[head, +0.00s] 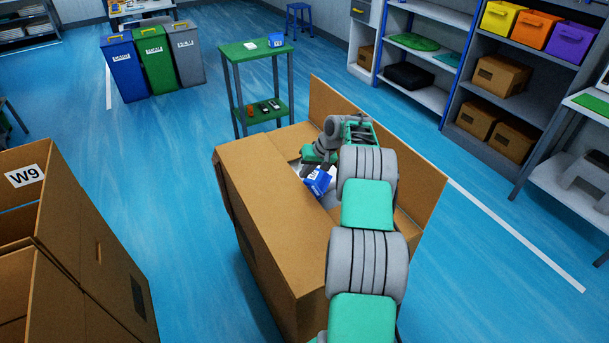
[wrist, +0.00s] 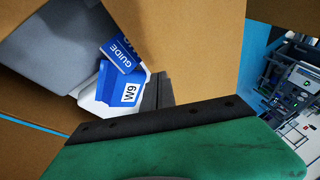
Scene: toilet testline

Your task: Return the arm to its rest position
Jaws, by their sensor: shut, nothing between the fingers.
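My arm reaches out over a large open cardboard box (head: 265,205) in the head view. My gripper (head: 308,170) is at the arm's far end, over the box opening. In the wrist view my gripper (wrist: 165,90) shows as a green body with dark fingers, shut and with nothing seen held between them. Inside the box, beyond the fingers, are a blue item marked GUIDE (wrist: 123,55) and a blue-and-white item labelled W9 (wrist: 126,92). A blue item (head: 319,181) also shows beside the gripper in the head view. The arm hides part of the box interior.
Tall box flaps (head: 425,170) stand up around my arm. Another cardboard box (head: 70,240) marked W9 stands at the left. A green two-tier table (head: 250,52) is behind, with bins (head: 155,58) further left. Shelves (head: 520,75) line the right. Blue floor between is clear.

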